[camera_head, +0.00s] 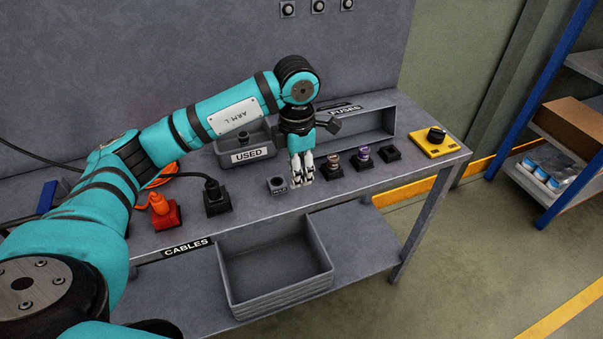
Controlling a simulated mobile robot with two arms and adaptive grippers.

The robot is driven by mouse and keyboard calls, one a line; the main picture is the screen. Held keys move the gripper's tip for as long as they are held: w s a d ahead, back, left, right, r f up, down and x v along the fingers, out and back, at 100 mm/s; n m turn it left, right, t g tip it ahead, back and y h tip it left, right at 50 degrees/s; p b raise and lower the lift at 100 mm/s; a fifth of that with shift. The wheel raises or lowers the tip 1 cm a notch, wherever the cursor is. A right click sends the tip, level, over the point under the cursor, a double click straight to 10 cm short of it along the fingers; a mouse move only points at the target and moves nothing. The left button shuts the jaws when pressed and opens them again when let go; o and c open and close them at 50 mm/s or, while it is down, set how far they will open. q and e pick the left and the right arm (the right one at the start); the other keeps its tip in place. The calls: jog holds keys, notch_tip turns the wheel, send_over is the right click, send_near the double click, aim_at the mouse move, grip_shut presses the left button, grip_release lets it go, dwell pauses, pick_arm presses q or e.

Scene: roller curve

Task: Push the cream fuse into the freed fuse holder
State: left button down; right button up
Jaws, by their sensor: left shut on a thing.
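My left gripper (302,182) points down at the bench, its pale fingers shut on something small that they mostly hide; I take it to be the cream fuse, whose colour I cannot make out. A row of dark fuse holders runs to the right of the fingers. One holds a brown-topped fuse (333,162), one a purple-topped fuse (362,154), and the rightmost holder (390,153) looks empty. Whether a holder sits right under my fingers is hidden. A dark square socket (279,184) with a small label stands just left of them. My right gripper is out of view.
A grey USED bin (251,155) and a long FUSES tray (372,145) stand behind the row. A yellow box with a black knob (434,140) is at the right end. Orange (165,211) and black (215,197) plugs are left. An empty bin (276,265) sits below.

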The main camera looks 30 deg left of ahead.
pick_arm(q)
jog(key=shift+w+a+b, duration=0.2)
jog(key=shift+a, duration=0.65)
jog(key=shift+w+a+b, duration=0.2)
jog(key=shift+a, duration=0.7)
jog(key=shift+w+a+b, duration=0.2)
jog(key=shift+a, duration=0.65)
